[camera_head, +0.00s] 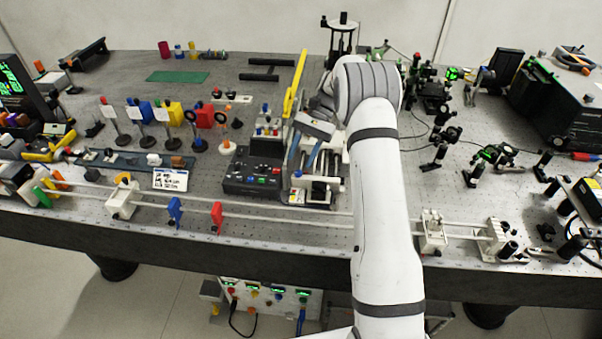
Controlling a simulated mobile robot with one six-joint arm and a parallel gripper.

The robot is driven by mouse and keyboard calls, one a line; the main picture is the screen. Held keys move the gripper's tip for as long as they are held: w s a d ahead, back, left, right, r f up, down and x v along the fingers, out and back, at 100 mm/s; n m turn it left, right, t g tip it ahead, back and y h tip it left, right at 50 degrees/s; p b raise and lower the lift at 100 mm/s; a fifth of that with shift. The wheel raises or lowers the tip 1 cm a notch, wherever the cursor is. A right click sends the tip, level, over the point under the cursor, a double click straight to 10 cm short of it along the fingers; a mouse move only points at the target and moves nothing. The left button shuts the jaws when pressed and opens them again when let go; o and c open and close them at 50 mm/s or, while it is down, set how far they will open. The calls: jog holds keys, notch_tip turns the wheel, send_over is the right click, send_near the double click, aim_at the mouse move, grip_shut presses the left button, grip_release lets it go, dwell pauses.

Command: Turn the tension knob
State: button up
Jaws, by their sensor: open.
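My white arm reaches up the middle of the view and bends at its grey wrist. My gripper (303,160) hangs left of the wrist, pointing down, with its two fingers apart. I cannot tell whether the fingers touch anything. No knob can be surely picked out as the tension knob; it may be among the small parts near the gripper or hidden by my arm.
A yellow upright bar (296,82) stands close behind the gripper. Several posts with coloured mounts (190,118) stand to the left. Long rails (285,217) run along the bench's front edge. Optics mounts (492,153) crowd the right. A green mat (177,77) lies at the back left.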

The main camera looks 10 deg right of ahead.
aim_at(299, 172)
jog(key=shift+s+r+n+t+h+b, duration=0.35)
jog(key=shift+r+n+t+h+b, duration=0.25)
jog(key=shift+t+b, duration=0.45)
jog(key=shift+s+a+n+t+b, duration=0.1)
jog(key=shift+s+n+t+b, duration=0.2)
jog(key=shift+n+b, duration=0.5)
jog(key=n+t+b, duration=0.1)
jog(key=b, duration=0.1)
jog(key=n+t+h+b, duration=0.1)
jog(key=b, duration=0.1)
jog(key=s+n+t+b, duration=0.1)
jog(key=t+b, duration=0.1)
jog(key=b, duration=0.1)
jog(key=shift+r+n+h, duration=0.25)
jog(key=shift+n+h, duration=0.05)
jog(key=shift+h, duration=0.1)
jog(key=f+n+t+b, duration=0.1)
jog(key=b, duration=0.1)
jog(key=f+n+t+h+b, duration=0.1)
jog(key=f+n+t+b, duration=0.2)
jog(key=f+n+b, duration=0.1)
jog(key=b, duration=0.1)
jog(key=shift+w+a+f+t+h, duration=0.1)
jog(key=shift+a+f+t+h, duration=0.2)
jog(key=shift+a, duration=0.1)
grip_shut()
